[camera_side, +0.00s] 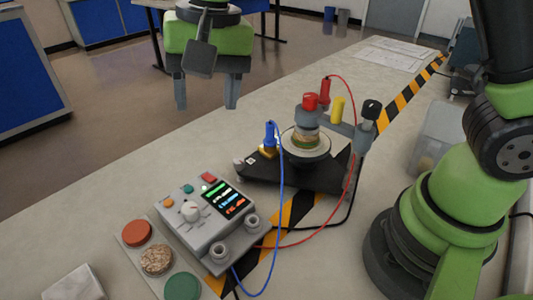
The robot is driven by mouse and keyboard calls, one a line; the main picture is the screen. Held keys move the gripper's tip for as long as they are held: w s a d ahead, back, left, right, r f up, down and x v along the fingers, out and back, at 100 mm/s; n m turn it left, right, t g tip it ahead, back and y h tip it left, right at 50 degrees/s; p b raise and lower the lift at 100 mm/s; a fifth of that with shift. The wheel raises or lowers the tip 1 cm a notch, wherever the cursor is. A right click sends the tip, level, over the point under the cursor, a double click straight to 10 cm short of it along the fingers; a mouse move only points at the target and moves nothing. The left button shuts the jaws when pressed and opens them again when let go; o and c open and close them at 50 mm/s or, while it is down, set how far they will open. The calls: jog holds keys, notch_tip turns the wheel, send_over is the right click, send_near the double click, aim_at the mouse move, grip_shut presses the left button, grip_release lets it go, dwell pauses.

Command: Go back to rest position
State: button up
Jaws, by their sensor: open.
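My gripper (206,92) is at the top left, with its green body and two grey fingers pointing down. The fingers are wide apart with nothing between them. It is raised, apart from the things on the bench. My arm's green base stands at the right; the links that join it to the gripper are out of view.
A black test stand (289,176) with red, yellow and blue plugs holds a small round stack (304,140). A grey control box (206,212) with a lit screen is in front. Red, blue and black cables loop between them. Round discs (156,260) lie at front left.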

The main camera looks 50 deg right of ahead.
jog(key=s+d+r+n+t, duration=0.1)
jog(key=s+d+r+t, duration=0.2)
jog(key=s+d+r, duration=0.55)
jog(key=s+d+f+n+t, duration=0.1)
jog(key=s+d+t, duration=0.1)
jog(key=s, duration=0.6)
jog(key=shift+s+d+f+t+y, duration=0.2)
jog(key=shift+s+d+t+y, duration=0.15)
jog(key=shift+d, duration=0.5)
